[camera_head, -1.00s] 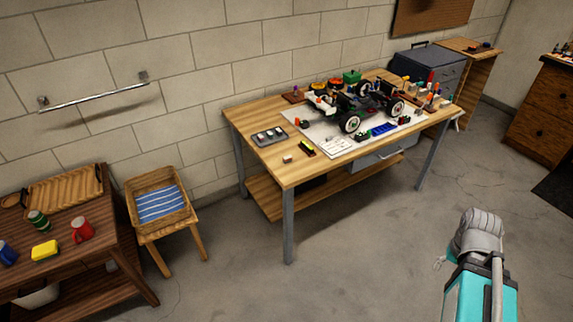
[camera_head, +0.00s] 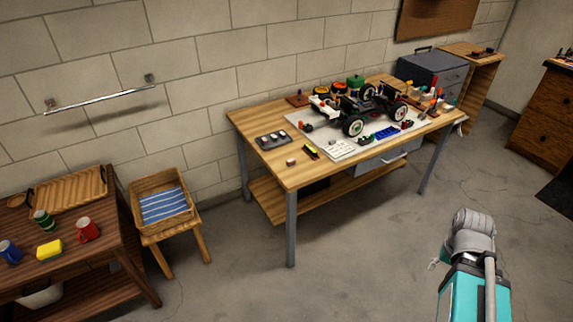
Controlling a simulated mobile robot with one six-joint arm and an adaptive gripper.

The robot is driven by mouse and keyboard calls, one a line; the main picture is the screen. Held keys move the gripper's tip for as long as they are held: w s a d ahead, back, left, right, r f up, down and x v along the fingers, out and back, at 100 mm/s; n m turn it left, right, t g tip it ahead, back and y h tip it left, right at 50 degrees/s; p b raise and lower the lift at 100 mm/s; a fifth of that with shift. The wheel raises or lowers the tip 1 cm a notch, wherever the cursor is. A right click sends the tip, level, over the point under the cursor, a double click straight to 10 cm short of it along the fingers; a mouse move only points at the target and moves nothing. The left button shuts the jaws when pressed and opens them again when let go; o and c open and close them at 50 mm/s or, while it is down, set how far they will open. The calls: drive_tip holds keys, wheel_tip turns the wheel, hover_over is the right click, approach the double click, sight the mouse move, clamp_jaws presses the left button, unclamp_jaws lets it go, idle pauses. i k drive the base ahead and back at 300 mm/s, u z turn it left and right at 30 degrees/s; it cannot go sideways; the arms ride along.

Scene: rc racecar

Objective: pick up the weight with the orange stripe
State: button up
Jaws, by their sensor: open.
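A dark tray (camera_head: 258,145) with several small silver pieces lies on the left end of the wooden workbench (camera_head: 262,117). The pieces look like weights, but they are too small to show an orange stripe. A small pale block (camera_head: 291,162) lies near the bench's front edge, and a small black and yellow thing (camera_head: 311,152) lies right of it. I cannot tell whether either is the striped weight. My teal and grey arm shows at the lower right, well apart from the bench. I cannot make out its gripper jaws.
An RC car (camera_head: 368,108) stands on a white mat on the bench among small parts. A stool with a basket (camera_head: 160,207) and a dark table (camera_head: 95,255) with mugs and a yellow sponge (camera_head: 49,249) are at left. The floor before the bench is clear.

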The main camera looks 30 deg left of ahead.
sight(291, 162)
drive_tip(key=u, duration=0.8)
drive_tip(key=i, duration=1)
drive_tip(key=z, duration=0.05)
